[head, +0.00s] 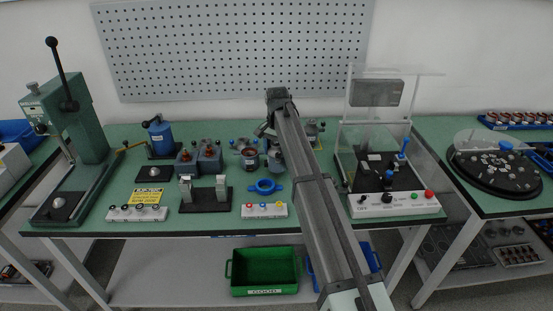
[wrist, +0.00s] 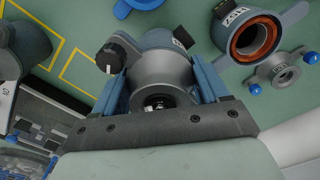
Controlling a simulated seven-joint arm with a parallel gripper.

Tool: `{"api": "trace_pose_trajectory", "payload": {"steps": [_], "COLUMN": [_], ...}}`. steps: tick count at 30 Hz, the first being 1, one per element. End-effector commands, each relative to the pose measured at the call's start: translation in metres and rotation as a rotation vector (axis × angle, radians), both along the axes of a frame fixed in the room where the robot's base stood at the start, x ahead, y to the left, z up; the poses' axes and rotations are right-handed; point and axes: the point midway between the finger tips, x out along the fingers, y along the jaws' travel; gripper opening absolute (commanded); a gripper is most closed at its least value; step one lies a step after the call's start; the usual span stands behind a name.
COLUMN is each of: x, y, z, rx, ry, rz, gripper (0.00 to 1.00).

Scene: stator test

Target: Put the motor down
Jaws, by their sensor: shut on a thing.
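My gripper (wrist: 160,92) is shut on the motor (wrist: 160,72), a grey round body with a dark knob on its left side and a dark label on top. One blue finger lies along each side of it. The green bench shows below, and I cannot tell whether the motor touches it. In the head view my arm reaches over the bench to its back middle, and the arm largely hides my gripper and the motor.
A housing with an orange inner ring (wrist: 252,40) and a small flange with blue knobs (wrist: 279,73) lie close right of the motor. A grey cylinder (wrist: 28,48) is at left. Yellow lines mark the bench. A clear-walled test box (head: 385,207) stands right of my arm.

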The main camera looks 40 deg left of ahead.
Motion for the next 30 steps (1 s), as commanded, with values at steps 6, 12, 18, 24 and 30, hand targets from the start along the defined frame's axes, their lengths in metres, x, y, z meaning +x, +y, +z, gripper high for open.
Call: {"api": "trace_pose_trajectory", "payload": {"steps": [6, 12, 18, 24, 30], "x": [0.0, 0.0, 0.0, 0.0, 0.0], "y": [0.0, 0.0, 0.0, 0.0, 0.0], "z": [-0.022, -0.033, -0.033, -0.036, -0.036], "rx": [0.0, 0.0, 0.001, 0.0, 0.0], "ry": [0.0, 0.0, -0.001, 0.0, 0.0], "rz": [0.0, 0.0, 0.0, 0.0, 0.0], "gripper": [0.09, 0.09, 0.09, 0.81, 0.99]}}
